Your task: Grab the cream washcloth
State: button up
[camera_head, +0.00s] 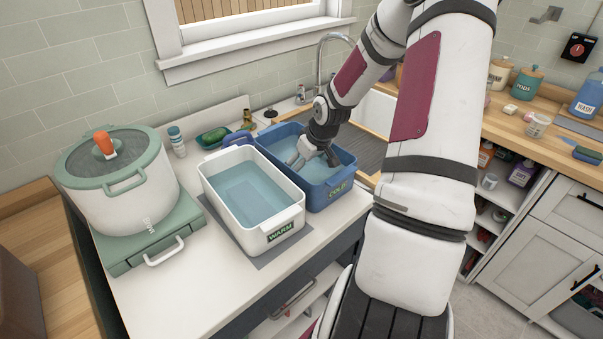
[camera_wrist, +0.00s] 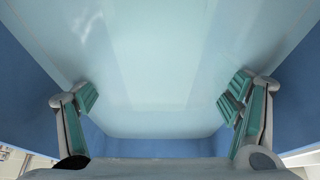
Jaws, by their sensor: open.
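My gripper (camera_head: 315,160) points down into the blue basin marked COLD (camera_head: 338,189), over its pale blue water. In the wrist view my gripper (camera_wrist: 162,98) has its two teal-padded fingers spread wide, with nothing between them. The water (camera_wrist: 160,60) fills most of that view, between the basin's blue walls. I cannot make out a cream washcloth in either view. The gripper and arm hide part of the COLD basin in the head view.
A white basin marked WARM (camera_head: 282,237), holding water, stands left of the blue basin. A lidded pot (camera_head: 125,195) stands on a green base at far left. A faucet (camera_head: 322,60) and sink (camera_head: 376,108) lie behind. Bottles and jars (camera_head: 527,83) stand on the right counter.

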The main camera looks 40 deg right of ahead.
jog(key=shift+w+f, duration=0.1)
jog(key=shift+f, duration=0.2)
jog(key=shift+r, duration=0.1)
jog(key=c, duration=1.3)
